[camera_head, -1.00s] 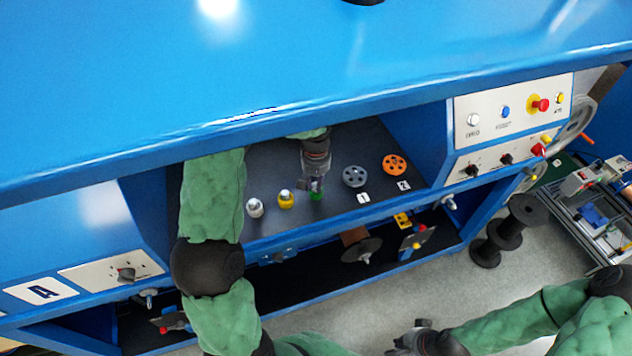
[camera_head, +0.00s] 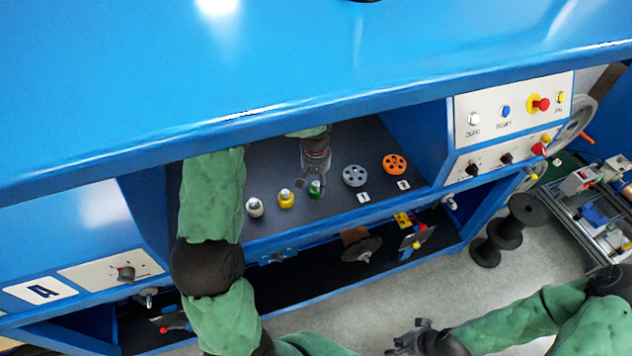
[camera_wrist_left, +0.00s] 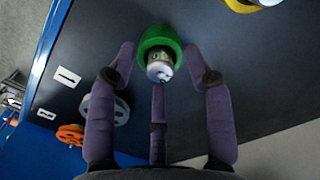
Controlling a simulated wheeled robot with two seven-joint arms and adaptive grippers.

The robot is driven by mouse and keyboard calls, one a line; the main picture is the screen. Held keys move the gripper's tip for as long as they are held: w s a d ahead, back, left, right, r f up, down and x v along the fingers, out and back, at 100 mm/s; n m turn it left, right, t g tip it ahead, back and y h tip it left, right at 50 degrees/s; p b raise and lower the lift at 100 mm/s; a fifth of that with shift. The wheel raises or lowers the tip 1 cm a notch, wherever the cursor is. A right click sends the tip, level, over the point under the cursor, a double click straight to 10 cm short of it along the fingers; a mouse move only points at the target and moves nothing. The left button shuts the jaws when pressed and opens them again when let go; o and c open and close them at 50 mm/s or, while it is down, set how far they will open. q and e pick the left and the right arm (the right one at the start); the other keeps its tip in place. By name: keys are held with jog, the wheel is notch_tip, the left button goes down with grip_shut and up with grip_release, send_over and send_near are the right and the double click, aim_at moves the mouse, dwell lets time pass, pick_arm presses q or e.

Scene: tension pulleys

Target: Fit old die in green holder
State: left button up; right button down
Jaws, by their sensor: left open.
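The green holder (camera_head: 316,193) stands on the dark shelf inside the blue machine. The old die (camera_wrist_left: 160,70), a small silvery piece, sits in the opening of the green holder (camera_wrist_left: 157,38) in the left wrist view; how deep it sits I cannot tell. My left gripper (camera_head: 317,172) is just above the holder, its fingers spread around the die and apart from it. In the wrist view my left gripper (camera_wrist_left: 158,85) is open. My right gripper (camera_head: 408,338) is low in the head view, away from the machine; its fingers are too small to judge.
A white holder (camera_head: 254,208) and a yellow holder (camera_head: 286,199) stand left of the green one, each with a silvery top. A grey pulley (camera_head: 354,176) and an orange pulley (camera_head: 394,164) lie to the right. The machine's blue top edge overhangs the shelf.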

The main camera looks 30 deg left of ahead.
pick_arm(q)
notch_tip(320, 180, up, 12)
jog(key=shift+f, duration=0.2)
jog(key=shift+f, duration=0.1)
dwell(0.5)
